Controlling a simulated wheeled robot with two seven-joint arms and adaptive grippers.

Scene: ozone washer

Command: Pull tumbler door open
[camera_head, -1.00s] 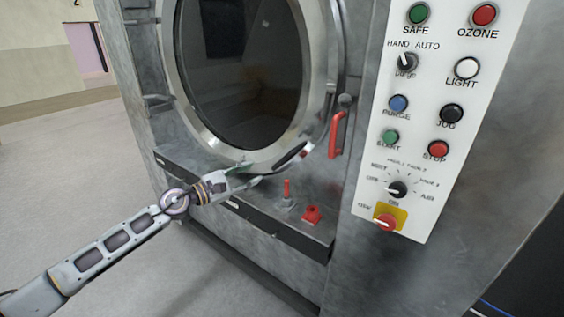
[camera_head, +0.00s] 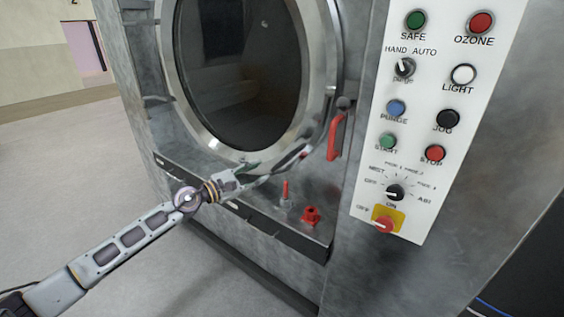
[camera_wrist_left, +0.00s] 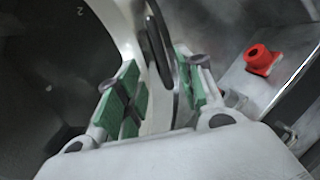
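The tumbler door (camera_head: 214,136) is a round dark window in a pale metal ring on the grey washer front. It looks shut. A dark curved handle (camera_head: 290,157) sits at the ring's lower right. My left gripper (camera_head: 255,173) is at the ring's lower edge, beside the handle. In the left wrist view its green-padded fingers (camera_wrist_left: 157,75) are spread, with the dark handle (camera_wrist_left: 158,38) reaching down between them, nearer the right finger. I cannot tell whether either finger touches it. My right gripper is not in view.
A red lever (camera_head: 335,136) is right of the door. A small red-tipped valve (camera_head: 286,192) and a red fitting (camera_head: 311,215) stand on the ledge below. A white control panel (camera_head: 425,130) fills the right side. The floor (camera_head: 80,170) at left is clear.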

